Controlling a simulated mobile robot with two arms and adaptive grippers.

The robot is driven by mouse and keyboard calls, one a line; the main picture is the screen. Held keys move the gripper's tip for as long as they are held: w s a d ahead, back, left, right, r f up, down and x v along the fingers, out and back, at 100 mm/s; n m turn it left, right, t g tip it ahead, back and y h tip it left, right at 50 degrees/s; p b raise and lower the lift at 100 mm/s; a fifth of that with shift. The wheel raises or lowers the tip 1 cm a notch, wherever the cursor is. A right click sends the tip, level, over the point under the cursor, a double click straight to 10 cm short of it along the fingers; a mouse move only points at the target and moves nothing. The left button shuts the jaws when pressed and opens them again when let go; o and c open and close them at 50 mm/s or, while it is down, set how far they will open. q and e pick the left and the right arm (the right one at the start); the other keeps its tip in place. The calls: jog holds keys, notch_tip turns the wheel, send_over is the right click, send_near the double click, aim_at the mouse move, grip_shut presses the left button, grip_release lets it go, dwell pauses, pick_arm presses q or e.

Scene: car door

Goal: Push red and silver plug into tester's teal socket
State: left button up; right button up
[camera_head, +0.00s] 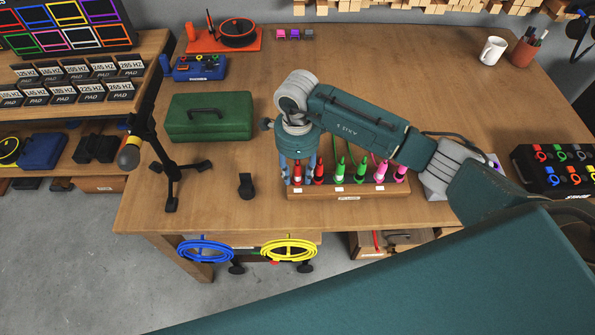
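A wooden rack (345,192) at the table's front edge holds a row of plugs in red, green and pink. The red and silver plug (297,173) stands upright at its left end. My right gripper (298,178) points down over it, with its two fingers apart on either side of the plug. They do not appear to touch it. A small blue box with coloured parts on top (200,69) stands at the back left; it may be the tester. I cannot make out a teal socket. My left gripper is not in view.
A green case (209,117) and a black tripod (173,170) stand left of the rack. A black box with coloured loops (555,170) is at the right. The table's back middle is clear.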

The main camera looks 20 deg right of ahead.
aim_at(298, 165)
grip_shut()
jog(key=shift+r, duration=0.1)
jog(key=shift+r, duration=0.55)
notch_tip(298, 165, up, 19)
jog(key=b, duration=0.3)
jog(key=shift+f, duration=0.15)
